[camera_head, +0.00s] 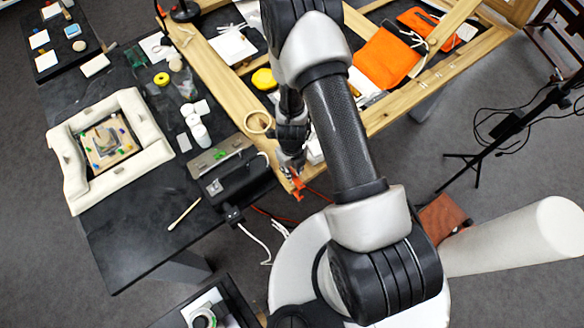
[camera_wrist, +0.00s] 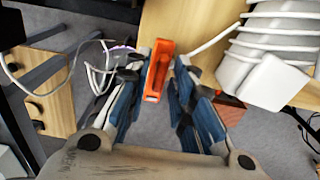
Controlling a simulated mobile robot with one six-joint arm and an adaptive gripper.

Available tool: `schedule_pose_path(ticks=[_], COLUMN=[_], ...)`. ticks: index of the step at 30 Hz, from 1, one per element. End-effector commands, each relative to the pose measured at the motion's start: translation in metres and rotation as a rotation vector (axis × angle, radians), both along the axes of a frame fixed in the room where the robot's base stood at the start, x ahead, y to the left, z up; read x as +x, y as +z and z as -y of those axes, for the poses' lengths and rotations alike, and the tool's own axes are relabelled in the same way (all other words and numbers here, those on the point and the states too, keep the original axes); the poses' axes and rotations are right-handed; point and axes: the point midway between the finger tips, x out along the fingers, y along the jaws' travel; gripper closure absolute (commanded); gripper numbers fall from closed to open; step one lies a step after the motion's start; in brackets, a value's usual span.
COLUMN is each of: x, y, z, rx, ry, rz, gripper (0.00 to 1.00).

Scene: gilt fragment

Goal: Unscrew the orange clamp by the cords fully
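The orange clamp (camera_wrist: 160,72) sits at the edge of the wooden frame in the wrist view. It also shows in the head view (camera_head: 297,184) as a small orange piece just below my gripper (camera_head: 291,163). In the wrist view my gripper (camera_wrist: 162,62) has its two blue-padded fingers on either side of the clamp. Narrow gaps show between the clamp and the fingers, so it looks open around the clamp and not shut on it. White and grey cords (camera_wrist: 95,72) hang just left of the clamp. The clamp's screw thread cannot be made out.
A white block wrapped in white cord (camera_wrist: 262,70) stands close right of my fingers. The wooden frame (camera_head: 395,103) carries an orange pouch (camera_head: 384,58). A black table (camera_head: 130,240) holds a cream frame (camera_head: 66,172) and several small items. Loose cables hang near the clamp.

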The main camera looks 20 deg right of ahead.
Motion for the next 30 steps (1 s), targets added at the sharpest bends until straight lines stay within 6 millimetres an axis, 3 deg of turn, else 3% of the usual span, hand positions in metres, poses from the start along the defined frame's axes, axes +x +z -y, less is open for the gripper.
schedule_pose_path(ticks=[9, 23, 30], x=[-0.0002, -0.0002, -0.0003], y=[-0.0001, -0.0001, -0.0002], z=[0.0002, 0.0002, 0.0002], rx=[0.0, 0.0, 0.0], ry=[0.0, 0.026, 0.145], rz=[0.0, 0.0, 0.0], gripper=[1.0, 1.0, 1.0])
